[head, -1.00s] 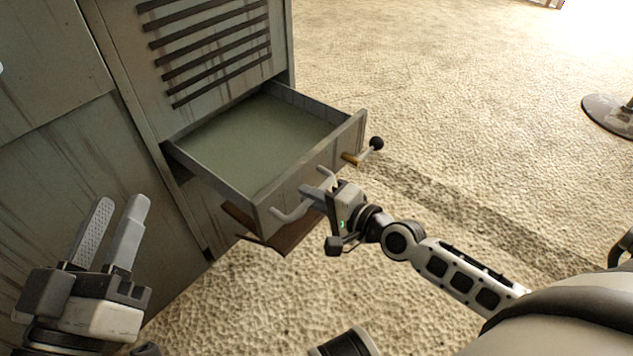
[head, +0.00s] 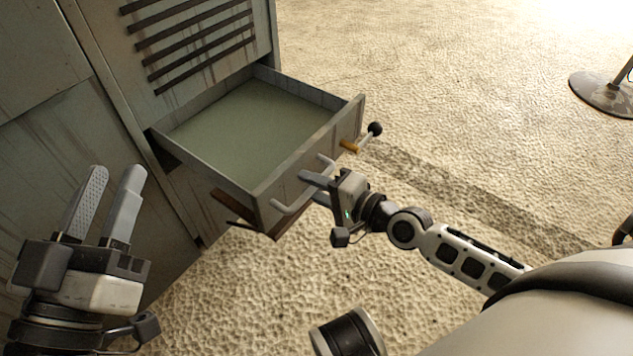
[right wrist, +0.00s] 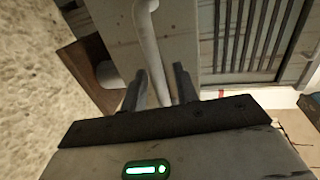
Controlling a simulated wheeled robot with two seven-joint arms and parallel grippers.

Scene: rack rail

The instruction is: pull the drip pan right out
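The drip pan (head: 287,160) is a grey metal drawer standing well out of the cabinet. Its inside is an even grey-green; I cannot tell whether that is liquid or bare floor. A pale grey bar handle (head: 284,208) is on its front and shows in the right wrist view (right wrist: 146,40). The pan's back end is hidden in the cabinet. My left gripper (head: 115,175) is open and empty, left of the pan before the cabinet.
The cabinet (head: 105,190) has dark vent slats above the pan. A lever with a black ball knob (head: 375,129) and an orange-brown base sticks out at the pan's right front. A brown panel (head: 284,221) shows below the pan. A round stand base (head: 603,92) is far right; the rough floor between is clear.

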